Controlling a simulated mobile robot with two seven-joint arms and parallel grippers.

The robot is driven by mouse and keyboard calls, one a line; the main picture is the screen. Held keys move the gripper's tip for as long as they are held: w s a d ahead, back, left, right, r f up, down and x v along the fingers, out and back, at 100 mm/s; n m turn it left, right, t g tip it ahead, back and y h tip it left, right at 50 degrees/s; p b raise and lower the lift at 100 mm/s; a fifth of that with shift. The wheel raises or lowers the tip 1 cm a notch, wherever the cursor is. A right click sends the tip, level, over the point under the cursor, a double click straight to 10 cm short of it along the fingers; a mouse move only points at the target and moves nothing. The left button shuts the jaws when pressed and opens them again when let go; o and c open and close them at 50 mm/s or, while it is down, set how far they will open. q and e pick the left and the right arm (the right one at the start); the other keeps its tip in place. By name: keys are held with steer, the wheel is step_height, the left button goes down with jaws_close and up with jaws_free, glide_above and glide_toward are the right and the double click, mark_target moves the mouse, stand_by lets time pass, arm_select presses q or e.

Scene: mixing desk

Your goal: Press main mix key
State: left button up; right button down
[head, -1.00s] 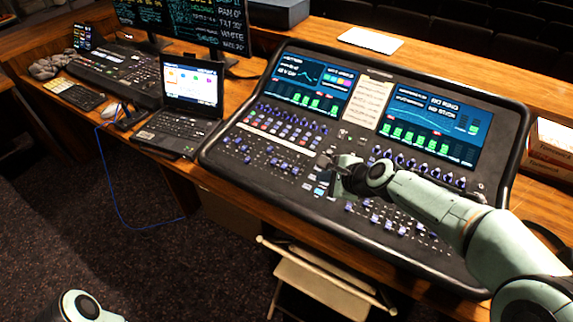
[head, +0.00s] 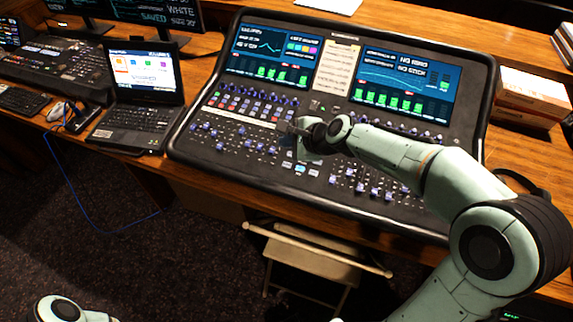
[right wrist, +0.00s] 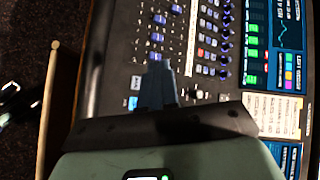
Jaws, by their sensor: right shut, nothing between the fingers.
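The mixing desk (head: 330,205) lies on the wooden counter, with two lit screens and rows of faders and knobs. My right gripper (head: 291,127) is shut and empty over the middle of the desk. In the right wrist view its closed fingers (right wrist: 157,82) point across the controls; I cannot tell whether they touch. A small group of keys sits just nearer the front, including a lit blue key (head: 300,168), also in the right wrist view (right wrist: 132,103), and a white key (right wrist: 137,82). Their labels are too small to read, so I cannot tell which is main mix.
An open laptop (head: 140,95) stands left of the desk, with a keyboard (head: 22,101) further left. A folding chair (head: 310,258) stands in front of the counter. Part of my left arm shows at the lower left.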

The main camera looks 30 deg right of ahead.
steer(key=b, duration=0.6)
glide_above(287, 165)
steer(key=s, duration=0.1)
steer(key=f, duration=0.7)
steer(key=shift+s+a, duration=0.1)
steer(key=shift+s, duration=0.1)
arm_select(q)
step_height(287, 165, down, 7)
steer(key=s, duration=0.2)
steer(key=shift+f+b, duration=0.15)
steer(key=shift+b, duration=0.25)
arm_select(e)
steer(key=shift+w+f, duration=0.1)
steer(key=shift+f, duration=0.35)
arm_select(q)
steer(key=shift+s, duration=0.1)
steer(key=shift+f, duration=0.1)
arm_select(e)
steer(key=shift+f, duration=0.1)
arm_select(q)
steer(key=shift+s+f, duration=0.1)
steer(key=shift+f, duration=0.1)
arm_select(e)
steer(key=shift+f, duration=0.35)
